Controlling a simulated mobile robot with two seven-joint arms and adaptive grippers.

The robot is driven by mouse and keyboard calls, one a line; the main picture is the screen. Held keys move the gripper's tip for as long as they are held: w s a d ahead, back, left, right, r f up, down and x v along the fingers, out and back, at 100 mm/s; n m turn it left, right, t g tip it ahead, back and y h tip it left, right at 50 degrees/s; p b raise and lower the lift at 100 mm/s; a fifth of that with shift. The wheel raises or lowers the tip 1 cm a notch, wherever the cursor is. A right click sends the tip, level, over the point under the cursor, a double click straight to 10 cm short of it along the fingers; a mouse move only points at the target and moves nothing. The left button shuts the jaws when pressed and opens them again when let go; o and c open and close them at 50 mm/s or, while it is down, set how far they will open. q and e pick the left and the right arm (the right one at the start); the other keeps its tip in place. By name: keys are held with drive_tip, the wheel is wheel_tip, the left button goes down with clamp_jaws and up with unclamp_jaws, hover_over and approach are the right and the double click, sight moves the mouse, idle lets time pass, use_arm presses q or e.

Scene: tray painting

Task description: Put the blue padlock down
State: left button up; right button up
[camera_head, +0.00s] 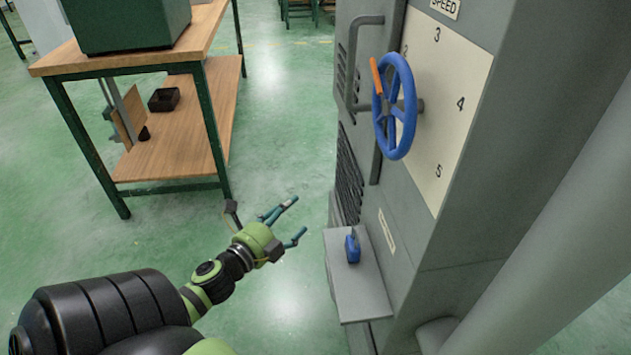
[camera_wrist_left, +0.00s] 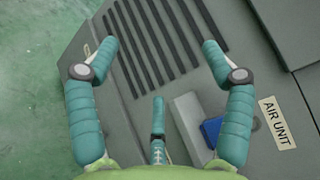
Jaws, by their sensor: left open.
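The blue padlock (camera_head: 352,247) stands on a small grey shelf (camera_head: 362,291) fixed to the side of the grey machine. Its dark shackle points up. In the left wrist view the padlock (camera_wrist_left: 212,130) shows partly, next to my right-hand finger, which hides some of it. My left gripper (camera_head: 291,219) is open and empty, to the left of the shelf and apart from the padlock. In the left wrist view its teal fingers (camera_wrist_left: 160,65) are spread wide with nothing between them. My right gripper does not show.
The grey machine (camera_head: 420,240) carries a blue handwheel (camera_head: 397,107) with an orange handle above the shelf. A wooden table (camera_head: 190,50) with green legs stands at the left, holding a green box (camera_head: 125,22). Green floor between table and machine is clear.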

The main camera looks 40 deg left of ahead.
use_arm(q)
drive_tip(key=s+d+f+n+g, duration=0.2)
drive_tip(key=d+f+n+g, duration=0.15)
drive_tip(key=f, duration=0.35)
drive_tip(key=s+d+f+n+g+y, duration=0.1)
drive_tip(key=s+d+f+n+g, duration=0.1)
drive_tip(key=f+n, duration=0.35)
drive_tip(key=s+d+f+n+g, duration=0.3)
drive_tip(key=f+n, duration=0.1)
drive_tip(key=f, duration=0.4)
drive_tip(key=s+d+f+n+g+h, duration=0.1)
drive_tip(key=s+d+f+n+g, duration=0.1)
drive_tip(key=d, duration=0.4)
drive_tip(key=s+d+f+n+g+h, duration=0.2)
drive_tip(key=s+d+f+g, duration=0.1)
drive_tip(key=d, duration=0.4)
drive_tip(key=s+f, duration=0.1)
drive_tip(key=s, duration=0.1)
drive_tip(key=shift+s+d+f+g, duration=0.15)
drive_tip(key=shift+s+d+g, duration=0.15)
drive_tip(key=shift+s+g, duration=0.1)
drive_tip(key=shift+a, duration=0.1)
